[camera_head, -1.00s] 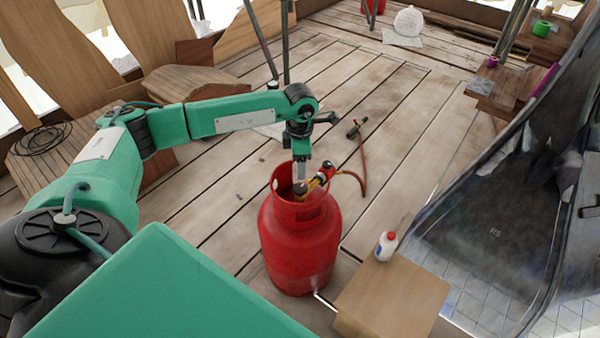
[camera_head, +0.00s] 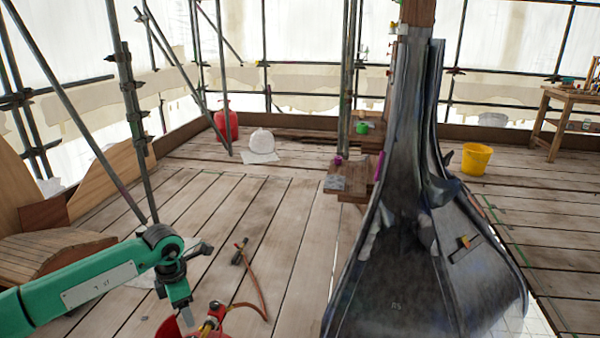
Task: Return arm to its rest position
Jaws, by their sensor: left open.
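My left arm, green with black joints, comes in from the left edge. My left gripper (camera_head: 185,316) points down at the bottom of the view, open, at the top of the red gas cylinder (camera_head: 168,328). Only the cylinder's upper collar shows; its body is cut off by the lower edge. The valve and regulator (camera_head: 212,318), with red and brass parts, sit just right of the gripper. I cannot tell whether the fingers touch the valve. My right gripper is out of view.
An orange hose (camera_head: 258,290) runs from the regulator to a torch (camera_head: 240,250) on the planks. A dark metal-clad spire (camera_head: 420,265) fills the right of centre. Scaffold poles (camera_head: 133,120) stand at left. A yellow bucket (camera_head: 475,160) and wooden table (camera_head: 566,98) are farther back. Planks at centre-left are clear.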

